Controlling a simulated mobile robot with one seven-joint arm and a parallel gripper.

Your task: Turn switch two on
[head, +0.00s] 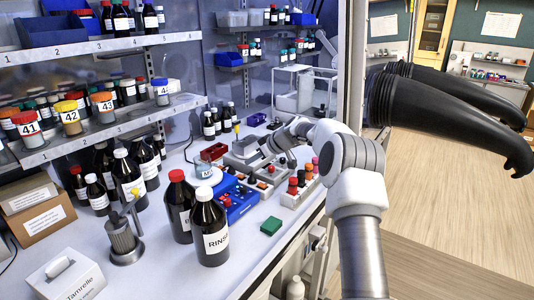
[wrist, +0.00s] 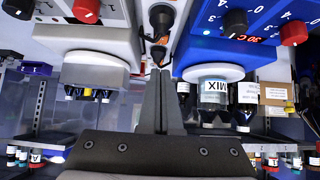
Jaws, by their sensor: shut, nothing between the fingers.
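My gripper (wrist: 160,74) points up the wrist view with its two black fingers together and nothing between them. Just beyond the fingertips is a narrow grey unit with a black toggle-like part (wrist: 161,18) and an orange part (wrist: 163,40). The fingertips are close to its lower dark end; I cannot tell whether they touch. In the head view my arm reaches over the bench to small control boxes (head: 268,184) with black, red and orange knobs. The fingertips are hidden there. No number for switch two is readable.
A blue device (wrist: 215,42) with a red display stands right of the fingers in the wrist view, and a white device (wrist: 85,35) stands left. Black gloves (head: 455,105) hang at right.

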